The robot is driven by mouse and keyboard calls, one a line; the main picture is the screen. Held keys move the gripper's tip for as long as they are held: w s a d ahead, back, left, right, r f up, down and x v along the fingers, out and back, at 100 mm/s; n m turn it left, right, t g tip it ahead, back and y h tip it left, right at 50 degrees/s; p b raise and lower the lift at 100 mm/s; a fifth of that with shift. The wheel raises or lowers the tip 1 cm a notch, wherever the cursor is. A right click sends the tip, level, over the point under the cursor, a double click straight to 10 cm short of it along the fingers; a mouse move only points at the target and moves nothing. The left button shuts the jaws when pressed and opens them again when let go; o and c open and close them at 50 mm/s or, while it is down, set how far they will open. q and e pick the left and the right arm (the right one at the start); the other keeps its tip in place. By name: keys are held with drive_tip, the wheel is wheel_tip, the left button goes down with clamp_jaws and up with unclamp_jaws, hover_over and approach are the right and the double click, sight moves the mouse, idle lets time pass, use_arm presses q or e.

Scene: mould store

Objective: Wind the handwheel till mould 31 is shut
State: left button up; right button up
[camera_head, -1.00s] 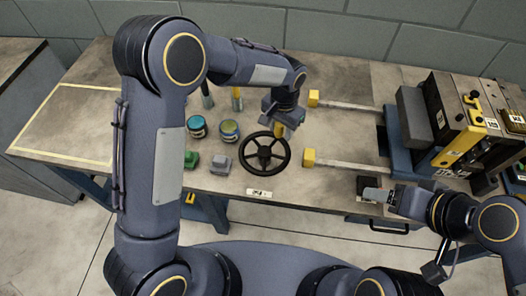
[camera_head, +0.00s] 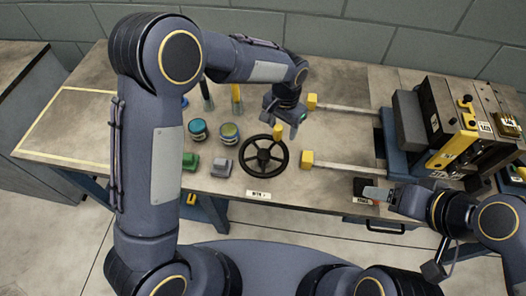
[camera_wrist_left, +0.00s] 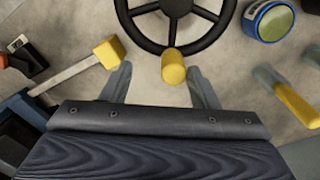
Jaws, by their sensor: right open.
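The black handwheel (camera_head: 250,165) lies on the bench with its yellow knob (camera_head: 278,132) on the far side of its rim. My left gripper (camera_head: 293,117) is just beyond the knob. In the left wrist view the gripper's two fingers (camera_wrist_left: 162,88) are spread apart, with the knob (camera_wrist_left: 173,68) showing between them near the tips; I see no grip on it. The mould (camera_head: 442,118), a dark block with yellow parts, stands at the right; I cannot read its number surely or tell how far it is closed. My right gripper (camera_head: 376,194) is open and empty near the front edge.
Two pale bars with yellow end blocks (camera_head: 307,159) run toward the mould's blue base. Yellow tape outlines a clear area at far left.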

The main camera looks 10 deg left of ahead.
use_arm(q)
wheel_tip(320, 180, up, 6)
drive_tip(key=p, duration=0.3)
drive_tip(key=shift+f, duration=0.2)
drive_tip(key=shift+a, duration=0.1)
drive_tip(key=shift+a+r, duration=0.25)
drive_tip(key=s+a+r+n+t+h, duration=0.3)
drive_tip(key=s+a+r+n, duration=0.2)
drive_tip(key=s+a+r, duration=0.95)
drive_tip(key=s+a+f+n+t, duration=0.2)
drive_tip(key=s+a+n, duration=0.1)
drive_tip(key=s, duration=0.7)
drive_tip(key=shift+s+a+f+t+h, duration=0.2)
drive_tip(key=shift+a+f+t+h, duration=0.15)
drive_tip(key=shift+a, duration=0.35)
